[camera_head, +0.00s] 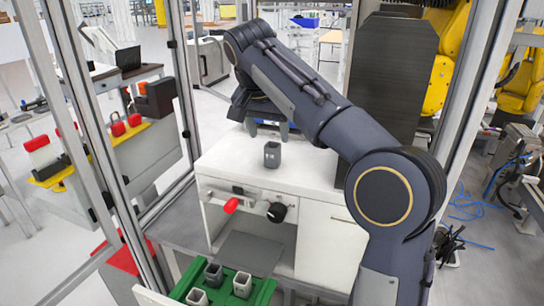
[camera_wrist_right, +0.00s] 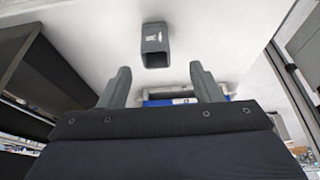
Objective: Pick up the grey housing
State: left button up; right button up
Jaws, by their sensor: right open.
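The grey housing (camera_head: 272,155), a small hollow box, stands upright on top of the white cabinet (camera_head: 222,160). It also shows in the right wrist view (camera_wrist_right: 155,46), beyond the fingertips. My right gripper (camera_wrist_right: 162,80) is open, its two fingers spread with nothing between them. In the head view the right gripper (camera_head: 268,130) is just behind the housing, partly hidden by my arm and apart from the housing. Further grey housings (camera_head: 242,285) sit in a green tray (camera_head: 265,292) at the bottom. My left gripper is not in view.
The cabinet front carries a red knob (camera_head: 231,205) and a black knob (camera_head: 277,212). A dark panel (camera_head: 392,75) rises at the cabinet's right. Metal frame posts (camera_head: 187,90) stand at the left.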

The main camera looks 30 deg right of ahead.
aim_at(273, 151)
jog(key=x, duration=0.7)
jog(key=shift+s+d+f, duration=0.1)
jog(key=shift+s+f, duration=0.1)
jog(key=shift+c, duration=0.2)
jog(key=c, duration=1)
